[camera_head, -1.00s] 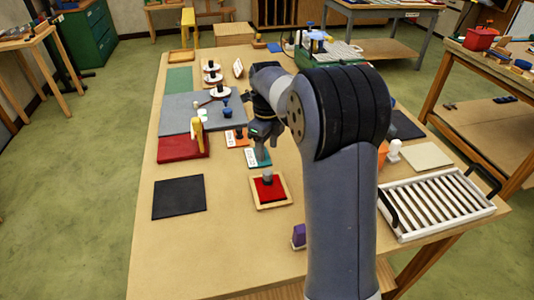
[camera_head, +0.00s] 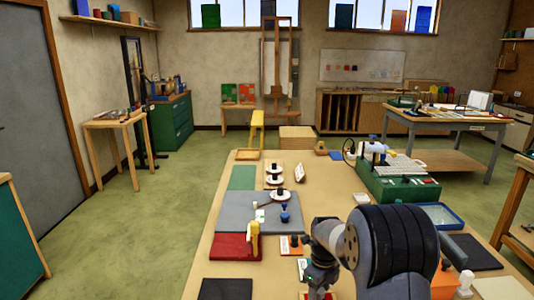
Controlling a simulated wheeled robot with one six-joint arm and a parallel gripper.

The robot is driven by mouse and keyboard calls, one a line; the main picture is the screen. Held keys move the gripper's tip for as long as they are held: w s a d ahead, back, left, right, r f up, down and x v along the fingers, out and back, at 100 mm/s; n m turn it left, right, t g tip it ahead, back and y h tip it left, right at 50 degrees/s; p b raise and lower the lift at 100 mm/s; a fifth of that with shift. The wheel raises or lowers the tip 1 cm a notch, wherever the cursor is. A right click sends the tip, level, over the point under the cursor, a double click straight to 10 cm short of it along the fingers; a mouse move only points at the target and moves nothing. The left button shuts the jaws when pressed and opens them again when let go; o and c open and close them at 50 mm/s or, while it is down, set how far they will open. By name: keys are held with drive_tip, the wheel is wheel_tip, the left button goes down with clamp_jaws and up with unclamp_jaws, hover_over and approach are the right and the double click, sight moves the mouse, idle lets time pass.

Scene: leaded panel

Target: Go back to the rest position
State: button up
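My gripper (camera_head: 319,279) hangs low over the worktable (camera_head: 205,271), near the bottom edge of the head view. It is just right of a white card (camera_head: 302,267) and an orange block with a dark knob (camera_head: 291,244). My arm comes in from the lower right and bends down to it. The fingertips are small and dark, so I cannot tell whether they are open or shut or whether they hold anything. A bit of red shows below them at the frame's edge.
A red block with a yellow handle (camera_head: 232,247) and a grey mat (camera_head: 239,212) lie left of my gripper. White discs with dark knobs (camera_head: 275,178) stand behind. A green machine (camera_head: 392,186) stands at the table's back right. Green floor is open at left.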

drive_tip(key=shift+f, duration=0.3)
drive_tip(key=shift+r+p, duration=0.3)
drive_tip(key=shift+r, duration=0.05)
